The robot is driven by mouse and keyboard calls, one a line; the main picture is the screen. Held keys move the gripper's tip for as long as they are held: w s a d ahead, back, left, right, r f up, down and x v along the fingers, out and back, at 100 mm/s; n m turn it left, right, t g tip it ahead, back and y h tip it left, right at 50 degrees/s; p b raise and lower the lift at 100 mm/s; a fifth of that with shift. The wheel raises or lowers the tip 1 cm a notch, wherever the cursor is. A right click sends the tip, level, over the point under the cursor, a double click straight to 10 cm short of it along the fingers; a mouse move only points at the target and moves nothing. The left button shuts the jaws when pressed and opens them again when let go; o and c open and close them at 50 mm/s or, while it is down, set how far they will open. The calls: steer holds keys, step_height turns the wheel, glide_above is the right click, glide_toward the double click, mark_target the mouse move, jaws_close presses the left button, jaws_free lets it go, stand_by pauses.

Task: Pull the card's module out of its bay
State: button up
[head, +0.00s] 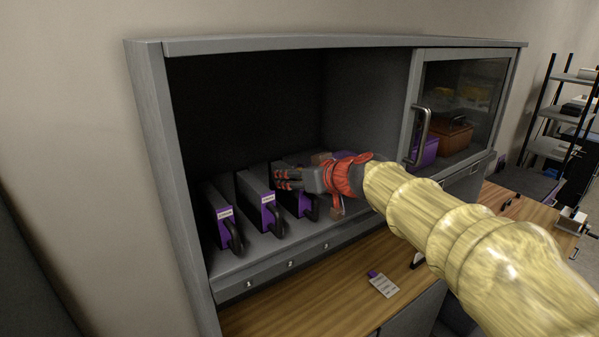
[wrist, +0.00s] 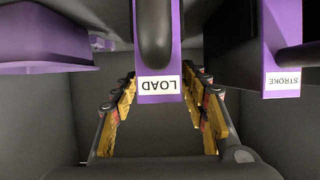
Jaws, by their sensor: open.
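My gripper (head: 281,180) is open at the third module from the left in the open cabinet. In the wrist view its fingers stand on either side of a dark module (wrist: 160,88) with a purple front, a black handle and a white label reading LOAD; I see no grip on it. In the head view this module (head: 305,206) is partly hidden by my gripper. A module labelled STROKE (wrist: 281,80) stands beside it in the wrist view. A small card (head: 383,285) with a purple corner lies on the wooden counter; its text is too small to read.
Two more purple-fronted modules (head: 224,214) (head: 267,198) stand left of my gripper. The bay shelf's front lip (head: 270,275) carries numbers. A glass door (head: 460,105) with a long handle closes the right side. A purple box (wrist: 45,40) is at the wrist view's left.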

steer(key=shift+w+a+f, duration=0.2)
steer(key=shift+w, duration=0.1)
steer(key=shift+s, duration=0.1)
steer(key=shift+c, duration=0.4)
steer(key=shift+r, duration=0.1)
steer(key=shift+c, duration=0.6)
jaws_close()
steer(key=c, duration=0.9)
jaws_free()
steer(key=shift+c, duration=0.3)
